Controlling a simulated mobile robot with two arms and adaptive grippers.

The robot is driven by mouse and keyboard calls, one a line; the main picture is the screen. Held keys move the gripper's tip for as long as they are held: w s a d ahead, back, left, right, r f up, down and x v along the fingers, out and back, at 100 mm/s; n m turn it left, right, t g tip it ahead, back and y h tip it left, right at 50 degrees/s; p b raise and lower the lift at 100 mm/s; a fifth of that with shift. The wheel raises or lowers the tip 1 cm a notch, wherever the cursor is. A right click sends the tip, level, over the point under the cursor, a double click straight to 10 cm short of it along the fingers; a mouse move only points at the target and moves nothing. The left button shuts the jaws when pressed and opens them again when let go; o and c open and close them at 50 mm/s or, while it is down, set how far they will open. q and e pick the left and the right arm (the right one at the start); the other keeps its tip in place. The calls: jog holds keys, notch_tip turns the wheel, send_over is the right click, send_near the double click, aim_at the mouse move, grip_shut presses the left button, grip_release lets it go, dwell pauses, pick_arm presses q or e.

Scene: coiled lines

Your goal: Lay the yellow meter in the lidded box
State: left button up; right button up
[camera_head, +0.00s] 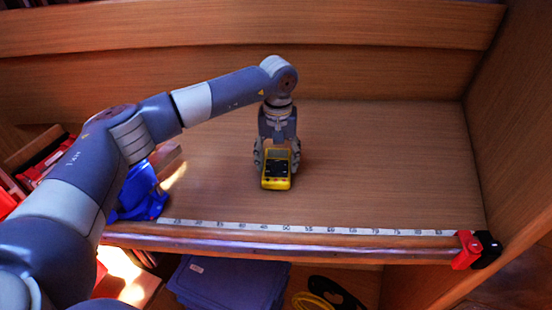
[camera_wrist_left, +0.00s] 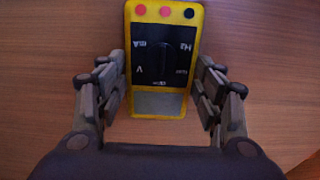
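The yellow meter (camera_head: 277,170), with a black face, sits on the wooden shelf board, face toward me. My left gripper (camera_head: 276,158) points down over it, with one finger on each side of its far part. In the left wrist view the meter (camera_wrist_left: 163,60) lies between the two fingers of that gripper (camera_wrist_left: 162,85), dial and three sockets showing. My right gripper is not in view.
A numbered scale strip (camera_head: 300,228) runs along the front edge, with a red and black clamp (camera_head: 476,250) at its right end. A blue object (camera_head: 139,192) stands at left. A yellow coil (camera_head: 312,300) lies below. The board right of the meter is clear.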

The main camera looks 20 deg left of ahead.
pick_arm(q)
jog(key=shift+o, duration=1.1)
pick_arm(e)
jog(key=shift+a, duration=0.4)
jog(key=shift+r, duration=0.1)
